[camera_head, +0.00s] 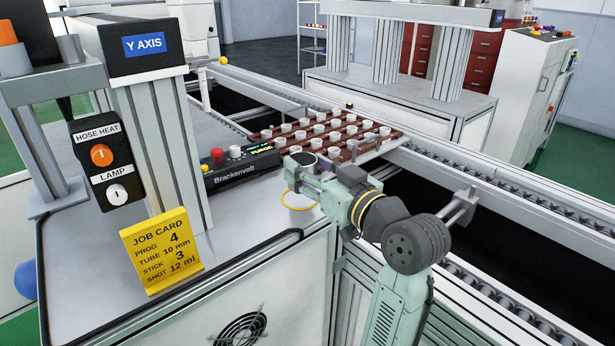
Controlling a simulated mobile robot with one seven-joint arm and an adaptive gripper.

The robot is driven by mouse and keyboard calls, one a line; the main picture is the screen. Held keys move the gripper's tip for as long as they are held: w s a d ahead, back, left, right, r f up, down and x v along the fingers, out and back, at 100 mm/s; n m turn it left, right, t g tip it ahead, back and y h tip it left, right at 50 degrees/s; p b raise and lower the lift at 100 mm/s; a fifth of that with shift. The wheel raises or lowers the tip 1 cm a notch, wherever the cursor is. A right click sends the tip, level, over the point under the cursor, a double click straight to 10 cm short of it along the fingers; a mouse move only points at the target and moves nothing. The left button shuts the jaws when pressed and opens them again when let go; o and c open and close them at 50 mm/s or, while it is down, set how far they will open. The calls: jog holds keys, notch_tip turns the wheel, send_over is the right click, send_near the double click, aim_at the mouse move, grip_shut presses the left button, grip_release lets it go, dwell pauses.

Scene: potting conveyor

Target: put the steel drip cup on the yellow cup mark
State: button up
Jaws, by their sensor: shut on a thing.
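The steel drip cup (303,159) shows its round, dark open top at the end of my arm. My gripper (301,172) is shut on it and holds it upright as far as I can see. The yellow cup mark (290,207) is a thin yellow ring on the grey bench top, just below the gripper in the picture. The gripper covers part of the ring's far side. The cup's lower body is mostly hidden by the fingers, and I cannot tell its exact height above the bench.
A Brackenvolt control box (240,170) with a red button stands left of the gripper. Behind is a brown tray (262,134) of several white cups on the conveyor. A yellow job card (161,250) stands at front left. Bare bench (255,228) lies around the ring.

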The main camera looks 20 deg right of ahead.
jog(key=shift+w, duration=0.4)
jog(key=f, duration=0.3)
jog(key=shift+w+d+p, duration=0.1)
jog(key=shift+w+p, duration=0.25)
jog(key=shift+f, duration=0.35)
jog(key=shift+f, duration=0.1)
jog(key=shift+f, duration=0.15)
jog(key=o, duration=1.1)
jog(key=shift+o, duration=0.2)
jog(key=shift+r, duration=0.35)
jog(key=b+v, duration=0.2)
jog(key=v, duration=1)
